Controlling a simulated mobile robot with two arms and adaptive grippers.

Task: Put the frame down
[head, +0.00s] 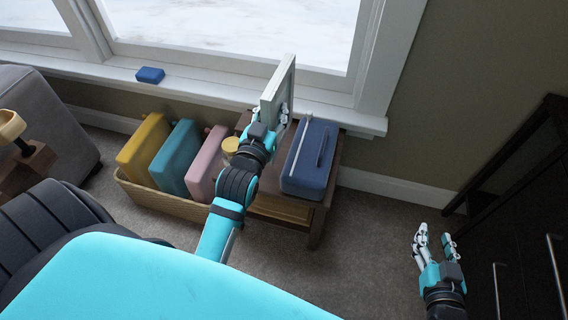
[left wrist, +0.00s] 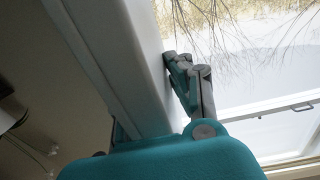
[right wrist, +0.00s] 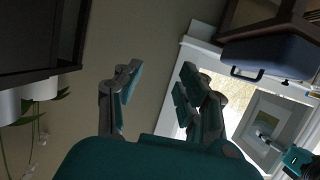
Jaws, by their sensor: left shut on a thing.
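The frame (head: 277,86) is pale grey and stands roughly upright, edge-on in the head view, in front of the window and above the small wooden table (head: 328,196). My left gripper (head: 280,110) is shut on the frame near its lower part. In the left wrist view a pale bar, seemingly the frame (left wrist: 115,60), lies beside a finger. The right wrist view shows the frame's face (right wrist: 262,112) with a grey inner panel. My right gripper (head: 434,240) is open and empty at the right, above the carpet; its spread fingers show in the right wrist view (right wrist: 155,90).
A blue case (head: 313,150) takes up the right part of the table. A wicker basket (head: 160,200) holds yellow, teal and pink cases to the left. A small blue box (head: 150,75) sits on the windowsill (head: 215,90). A dark cabinet (head: 525,200) stands at right.

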